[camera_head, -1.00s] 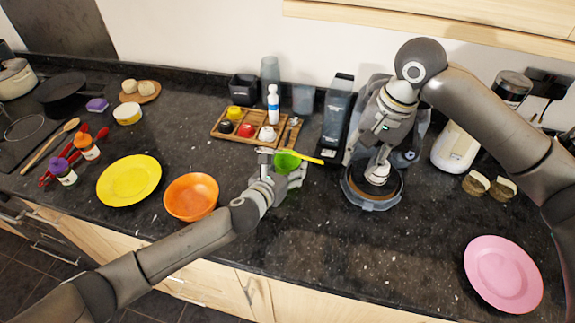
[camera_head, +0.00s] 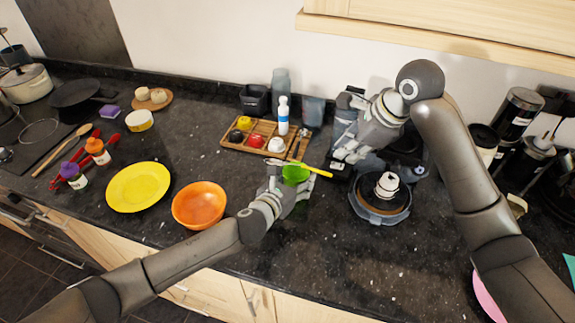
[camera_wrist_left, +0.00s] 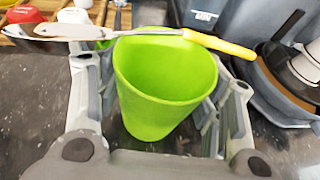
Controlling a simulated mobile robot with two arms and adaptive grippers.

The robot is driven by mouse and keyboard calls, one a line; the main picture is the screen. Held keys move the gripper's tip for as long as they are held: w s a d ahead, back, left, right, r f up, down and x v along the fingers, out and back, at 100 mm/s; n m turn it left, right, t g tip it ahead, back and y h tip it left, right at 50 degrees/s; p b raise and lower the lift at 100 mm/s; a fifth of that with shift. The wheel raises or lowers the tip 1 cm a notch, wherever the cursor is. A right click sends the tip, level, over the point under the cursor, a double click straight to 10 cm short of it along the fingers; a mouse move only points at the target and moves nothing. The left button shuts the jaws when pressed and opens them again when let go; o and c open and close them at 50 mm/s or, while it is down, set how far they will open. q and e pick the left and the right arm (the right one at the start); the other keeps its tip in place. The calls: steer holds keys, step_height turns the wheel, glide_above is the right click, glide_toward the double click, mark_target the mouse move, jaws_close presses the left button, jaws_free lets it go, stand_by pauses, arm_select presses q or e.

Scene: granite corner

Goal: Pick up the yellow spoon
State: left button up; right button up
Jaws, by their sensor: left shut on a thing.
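The yellow spoon (camera_head: 318,171) has a yellow handle and a greyish far end. In the left wrist view the spoon (camera_wrist_left: 215,43) crosses level with the far rim of a green cup (camera_wrist_left: 160,100); I cannot tell whether it rests on it. The green cup (camera_head: 296,175) also shows in the head view. My left gripper (camera_head: 290,185) is shut around the cup, with one finger on each side in the left wrist view (camera_wrist_left: 155,95). My right gripper (camera_head: 347,150) is up and right of the spoon, apart from it; its opening is not clear.
A wooden tray (camera_head: 233,146) with small items and a white bottle (camera_head: 283,115) stands behind the cup. A round grey appliance (camera_head: 379,208) is at the right. An orange bowl (camera_head: 200,205) and a yellow plate (camera_head: 138,187) are left. The front counter is clear.

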mark_target(324, 173)
steer(key=shift+m, duration=0.3)
steer(key=x, duration=1.2)
steer(key=shift+w+d+f, duration=0.15)
steer(key=shift+w, duration=0.1)
jaws_close()
